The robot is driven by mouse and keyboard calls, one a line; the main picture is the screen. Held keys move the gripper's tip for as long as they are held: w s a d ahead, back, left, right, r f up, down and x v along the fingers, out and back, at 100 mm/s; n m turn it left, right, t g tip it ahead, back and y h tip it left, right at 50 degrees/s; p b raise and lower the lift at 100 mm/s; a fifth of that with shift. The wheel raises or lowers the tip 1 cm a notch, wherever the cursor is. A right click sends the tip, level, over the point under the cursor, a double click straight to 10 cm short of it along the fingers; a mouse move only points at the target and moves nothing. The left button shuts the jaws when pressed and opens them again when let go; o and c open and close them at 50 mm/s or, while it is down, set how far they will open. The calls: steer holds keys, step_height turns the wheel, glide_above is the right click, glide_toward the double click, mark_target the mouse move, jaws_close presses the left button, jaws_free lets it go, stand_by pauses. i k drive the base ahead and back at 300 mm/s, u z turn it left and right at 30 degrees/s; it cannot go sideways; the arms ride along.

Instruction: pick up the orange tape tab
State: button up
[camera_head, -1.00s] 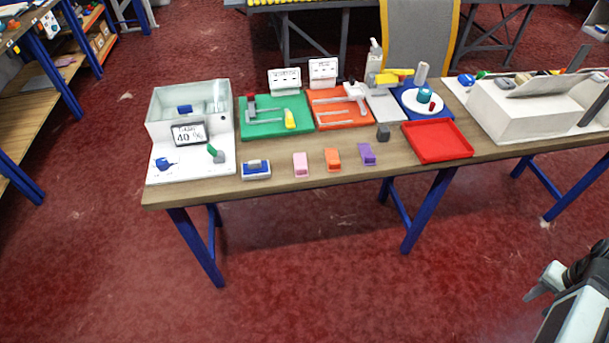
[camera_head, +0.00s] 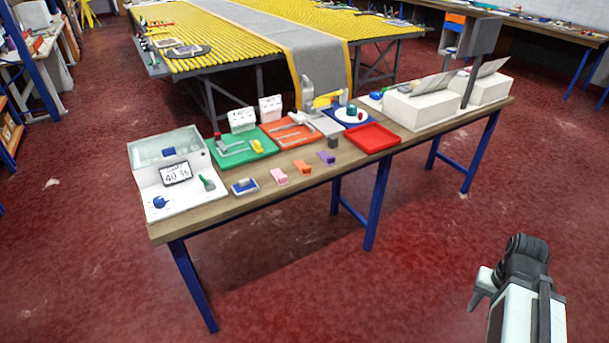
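The orange tape tab (camera_head: 302,167) lies near the front edge of the wooden workbench (camera_head: 233,205). It sits between a pink tab (camera_head: 279,177) on its left and a purple tab (camera_head: 327,157) on its right. My gripper (camera_head: 480,288) is at the lower right, above the red floor and well apart from the bench. Its fingers are seen from behind and partly hidden by my arm, so their opening does not show clearly. No tab is visible at it.
Behind the tabs are a green tray (camera_head: 238,151), an orange tray (camera_head: 291,134) and a red tray (camera_head: 372,138). A clear-walled box with a label (camera_head: 168,150) stands at the left end. White boxes (camera_head: 425,106) stand at the right. The floor before the bench is clear.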

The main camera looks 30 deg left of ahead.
mark_target(306, 170)
steer(key=u, duration=2.6)
steer(key=i, duration=0.95)
